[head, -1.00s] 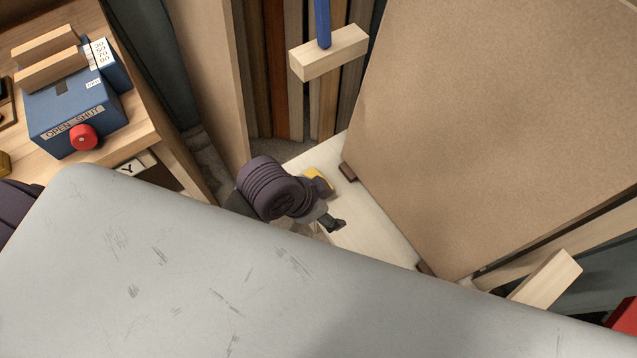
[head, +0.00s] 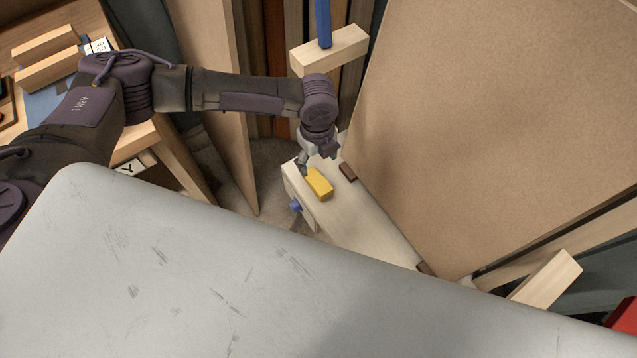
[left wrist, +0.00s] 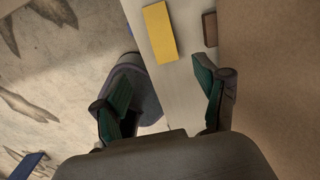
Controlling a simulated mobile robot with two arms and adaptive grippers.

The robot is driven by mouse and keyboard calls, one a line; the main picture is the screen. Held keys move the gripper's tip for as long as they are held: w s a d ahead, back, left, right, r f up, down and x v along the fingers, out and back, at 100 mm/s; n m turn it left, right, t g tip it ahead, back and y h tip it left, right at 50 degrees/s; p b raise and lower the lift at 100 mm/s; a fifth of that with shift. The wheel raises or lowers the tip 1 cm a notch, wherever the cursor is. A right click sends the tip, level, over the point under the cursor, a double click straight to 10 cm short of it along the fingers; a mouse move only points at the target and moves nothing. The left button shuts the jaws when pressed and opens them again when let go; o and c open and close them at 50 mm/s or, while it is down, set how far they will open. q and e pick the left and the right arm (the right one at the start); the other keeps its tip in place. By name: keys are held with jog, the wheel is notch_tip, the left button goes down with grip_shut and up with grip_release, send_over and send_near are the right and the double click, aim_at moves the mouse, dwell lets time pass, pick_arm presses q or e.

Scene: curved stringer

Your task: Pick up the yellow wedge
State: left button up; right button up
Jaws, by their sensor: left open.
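The yellow wedge (head: 319,184) lies on the pale wooden surface (head: 362,221), near its far left end. My left gripper (head: 319,160) is just behind it in the head view, apart from it and empty. In the left wrist view the yellow wedge (left wrist: 160,32) lies beyond the fingertips, toward the top of the picture. The open fingers of my left gripper (left wrist: 163,94) are spread wide, with bare pale surface between them. My right gripper does not show.
A large brown panel (head: 500,120) stands right of the wedge, with a small dark brown block (head: 348,172) at its base. A blue knob (head: 295,206) sticks out of the pale surface's side. A blue-handled wooden block (head: 330,50) is behind. A grey surface (head: 200,280) fills the foreground.

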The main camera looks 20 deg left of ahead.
aim_at(319, 183)
pick_arm(q)
notch_tip(319, 183, down, 8)
jog(key=shift+f, duration=0.1)
jog(key=shift+w+d+f, duration=0.1)
jog(key=shift+w+f, duration=0.05)
jog(key=shift+f, duration=1.2)
jog(key=shift+w+d+f, duration=0.1)
jog(key=shift+w+f, duration=0.05)
jog(key=shift+f, duration=1.15)
jog(key=shift+c, duration=0.3)
jog(key=c, duration=1.2)
jog(key=shift+r, duration=0.15)
